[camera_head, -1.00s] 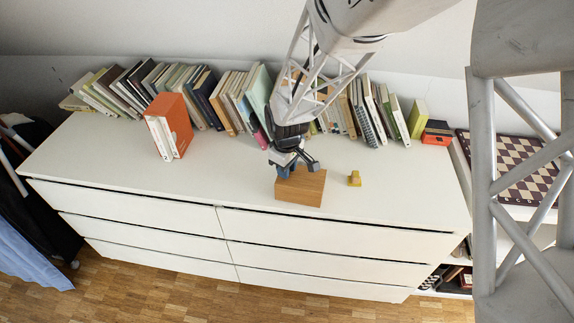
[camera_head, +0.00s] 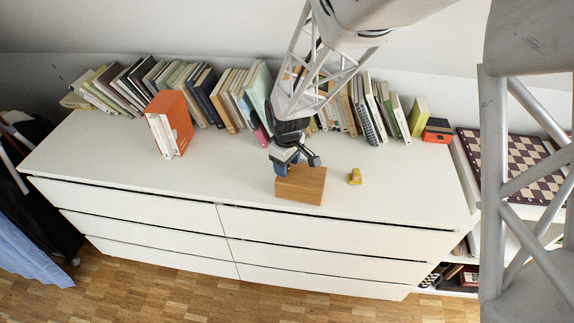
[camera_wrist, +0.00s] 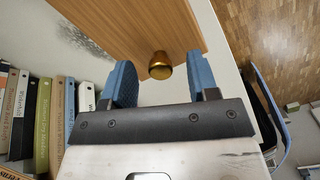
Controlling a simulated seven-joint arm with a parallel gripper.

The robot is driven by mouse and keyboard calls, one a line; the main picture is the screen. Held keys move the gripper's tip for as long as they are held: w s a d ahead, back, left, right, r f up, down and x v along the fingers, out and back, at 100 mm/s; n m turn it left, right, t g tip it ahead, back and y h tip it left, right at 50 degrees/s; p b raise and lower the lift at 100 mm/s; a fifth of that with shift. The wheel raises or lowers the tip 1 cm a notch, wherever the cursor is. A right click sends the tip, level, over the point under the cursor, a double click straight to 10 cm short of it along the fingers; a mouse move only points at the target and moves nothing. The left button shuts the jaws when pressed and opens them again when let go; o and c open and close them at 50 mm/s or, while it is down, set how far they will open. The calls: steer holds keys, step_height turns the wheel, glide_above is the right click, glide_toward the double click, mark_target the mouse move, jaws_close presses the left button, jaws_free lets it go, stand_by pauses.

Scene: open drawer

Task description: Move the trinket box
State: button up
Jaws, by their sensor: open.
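A wooden box (camera_head: 301,188), probably the trinket box, sits near the front edge of the white dresser top, right of centre. In the wrist view its wooden face (camera_wrist: 140,24) fills the upper part, with a round brass knob (camera_wrist: 160,66) on it. My gripper (camera_head: 297,165) is open at the box's back upper side. In the wrist view its blue fingers (camera_wrist: 161,84) stand on either side of the knob, with gaps between. I cannot tell whether a finger touches the box. The arm hides part of the area behind it.
A chessboard (camera_head: 510,165) lies on a shelf at right. The dresser top's (camera_head: 225,180) front left is clear.

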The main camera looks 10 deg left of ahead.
steer(key=shift+r, duration=3.45)
steer(key=shift+d, duration=0.1)
steer(key=shift+d+r, duration=0.2)
steer(key=shift+r, duration=0.05)
steer(key=s+d+r+m, duration=0.3)
steer(key=s+d+r, duration=0.1)
steer(key=d+r, duration=0.45)
steer(key=s+d+r+m+t, duration=0.1)
steer(key=s+d+r+m, duration=0.3)
steer(key=s+d, duration=0.5)
steer(key=s+d+r+m+t, duration=0.1)
steer(key=s+d+r+m, duration=0.3)
steer(key=s+d, duration=0.5)
steer(key=s+m, duration=0.1)
steer(key=s, duration=0.2)
steer(key=shift+s+d+r+m+t, duration=0.15)
steer(key=shift+d+m+t, duration=0.15)
steer(key=shift+d, duration=0.05)
